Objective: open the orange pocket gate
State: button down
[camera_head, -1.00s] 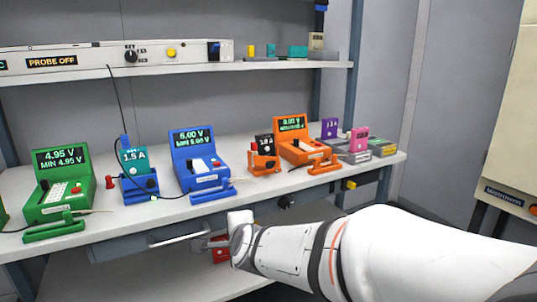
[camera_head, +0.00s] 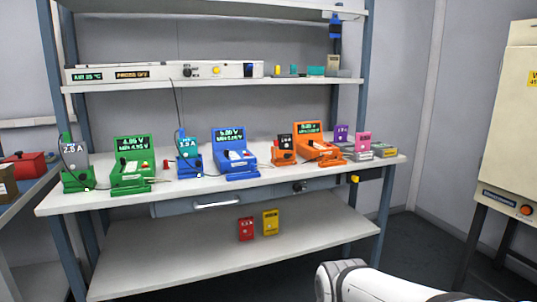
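The orange tester (camera_head: 314,147) stands toward the right of the bench, with a lit screen showing small text. An orange bar lies along its front (camera_head: 329,161); the gate is too small to make out clearly, and I cannot tell whether it is open or shut. An orange holder (camera_head: 284,157) with a dark pouch cell (camera_head: 285,142) upright in it stands just left of the tester. My white arm shows at the bottom right, well below and in front of the bench. My gripper is not visible.
Blue (camera_head: 234,154) and green (camera_head: 131,163) testers stand further left on the bench. Purple (camera_head: 341,133) and pink (camera_head: 363,142) cells stand to the right. Red (camera_head: 246,229) and yellow (camera_head: 270,222) blocks sit on the lower shelf (camera_head: 180,262). A beige cabinet (camera_head: 510,130) stands at right.

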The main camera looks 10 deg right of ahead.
aim_at(283, 153)
jog(key=u, duration=0.1)
jog(key=k, duration=0.45)
jog(key=z, duration=0.65)
jog(key=i, duration=1.8)
jog(key=u, duration=0.35)
jog(key=k, duration=0.8)
jog(key=u, duration=0.15)
jog(key=i, duration=0.65)
